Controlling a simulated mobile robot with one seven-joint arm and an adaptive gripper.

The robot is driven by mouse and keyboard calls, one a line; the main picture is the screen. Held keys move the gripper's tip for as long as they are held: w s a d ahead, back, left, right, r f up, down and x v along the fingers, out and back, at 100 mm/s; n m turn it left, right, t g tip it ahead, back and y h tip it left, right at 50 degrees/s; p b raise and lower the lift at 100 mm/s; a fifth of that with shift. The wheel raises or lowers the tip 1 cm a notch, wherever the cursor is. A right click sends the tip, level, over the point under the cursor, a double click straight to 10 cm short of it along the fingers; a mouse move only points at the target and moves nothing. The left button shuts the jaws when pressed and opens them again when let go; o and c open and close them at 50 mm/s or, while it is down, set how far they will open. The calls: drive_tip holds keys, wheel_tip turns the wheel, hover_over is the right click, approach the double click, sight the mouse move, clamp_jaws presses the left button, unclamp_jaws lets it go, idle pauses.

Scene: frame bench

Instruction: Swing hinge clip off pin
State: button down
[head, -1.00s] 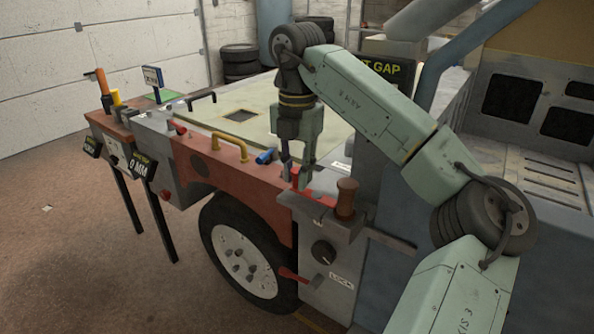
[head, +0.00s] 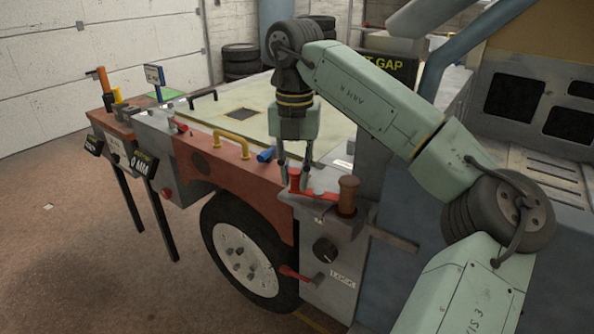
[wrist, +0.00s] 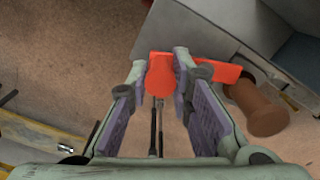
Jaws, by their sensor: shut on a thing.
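My gripper (head: 295,180) points down at the near corner of the grey bench box. Its fingers are shut on the red hinge clip (head: 320,195), whose wide end is between the fingertips. In the wrist view the clip (wrist: 161,80) has a rounded end in the grip and an arm running right behind my right finger. The clip's arm reaches toward a brown cylindrical knob (head: 348,195), which also shows in the wrist view (wrist: 257,108). I cannot tell whether the clip touches the knob. No pin can be told apart clearly; it may be hidden under the clip or my fingers.
A blue cylinder (head: 266,155) and a yellow handle (head: 232,143) are left of my gripper on the red panel. A black dial (head: 325,250) and a red lever (head: 296,273) are on the grey face below. Open floor lies at the left front.

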drive_tip(key=s+n, duration=0.1)
drive_tip(key=n, duration=0.1)
drive_tip(key=s+n, duration=0.1)
drive_tip(key=n, duration=0.2)
drive_tip(key=shift+s+n+b, duration=0.15)
drive_tip(key=shift+n+b, duration=0.15)
drive_tip(key=s+n, duration=0.1)
drive_tip(key=n, duration=0.1)
drive_tip(key=shift+d+n, duration=0.1)
drive_tip(key=shift+n, duration=0.2)
drive_tip(key=shift+s+d+n, duration=0.25)
drive_tip(key=shift+s+n, duration=0.15)
drive_tip(key=shift+n, duration=0.65)
drive_tip(key=shift+s+d+n, duration=0.25)
drive_tip(key=shift+s+n, duration=0.1)
drive_tip(key=shift+n, duration=0.7)
drive_tip(key=c, duration=1.4)
unclamp_jaws()
drive_tip(key=shift+r, duration=0.15)
wheel_tip(320, 180, up, 7)
hover_over(296, 183)
drive_tip(key=s+d, duration=0.1)
drive_tip(key=s, duration=0.3)
drive_tip(key=shift+r, duration=0.15)
